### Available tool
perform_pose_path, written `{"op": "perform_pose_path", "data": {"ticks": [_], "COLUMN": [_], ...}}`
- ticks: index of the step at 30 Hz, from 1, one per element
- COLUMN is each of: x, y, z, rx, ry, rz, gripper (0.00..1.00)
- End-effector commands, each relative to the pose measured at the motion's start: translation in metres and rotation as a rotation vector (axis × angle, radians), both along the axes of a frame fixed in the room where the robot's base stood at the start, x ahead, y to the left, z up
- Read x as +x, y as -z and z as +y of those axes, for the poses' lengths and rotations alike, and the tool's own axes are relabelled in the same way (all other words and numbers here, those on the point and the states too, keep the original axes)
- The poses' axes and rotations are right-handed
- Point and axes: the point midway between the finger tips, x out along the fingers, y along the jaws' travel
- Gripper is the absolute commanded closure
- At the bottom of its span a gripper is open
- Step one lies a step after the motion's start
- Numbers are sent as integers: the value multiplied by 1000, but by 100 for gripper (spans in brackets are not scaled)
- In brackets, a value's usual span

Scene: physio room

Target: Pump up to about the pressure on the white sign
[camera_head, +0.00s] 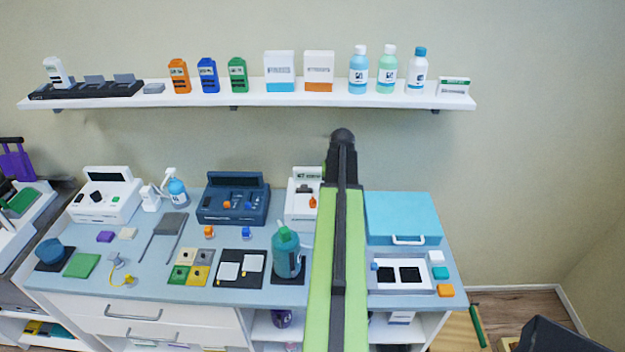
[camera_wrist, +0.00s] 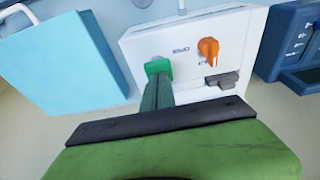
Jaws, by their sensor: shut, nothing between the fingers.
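A white device (camera_head: 299,214) stands on the counter, partly hidden behind my arm. It has a display (camera_head: 308,173) with green marks too small to read. In the wrist view the white device (camera_wrist: 229,30) shows an orange knob (camera_wrist: 208,48), a dark grey part (camera_wrist: 222,80) and a bright green part (camera_wrist: 158,66). My gripper (camera_wrist: 158,80) is shut and empty, with its tips at the bright green part; I cannot tell whether they touch it. My arm hides the gripper in the head view. A small white sign (camera_head: 453,86) with a green band stands at the shelf's right end, its text unreadable.
A light blue case (camera_head: 402,212) stands right of my arm, behind a white tray with two black panels (camera_head: 401,286). A dark blue device (camera_head: 233,203) and a teal bottle (camera_head: 286,252) are to the left. The wall shelf (camera_head: 200,98) runs above.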

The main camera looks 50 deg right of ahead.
Motion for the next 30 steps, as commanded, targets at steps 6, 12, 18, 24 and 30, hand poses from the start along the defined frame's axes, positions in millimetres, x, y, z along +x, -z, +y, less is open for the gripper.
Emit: {"op": "perform_pose_path", "data": {"ticks": [6, 12, 18, 24, 30], "x": [0, 0, 0, 0, 0], "y": [7, 10, 6, -13, -30], "z": [0, 0, 0, 0, 0], "rx": [1, 1, 1, 1, 1], "ry": [0, 0, 0, 0, 0], "rz": [1, 1, 1, 1, 1], "gripper": [100, 100, 100, 100, 100]}}
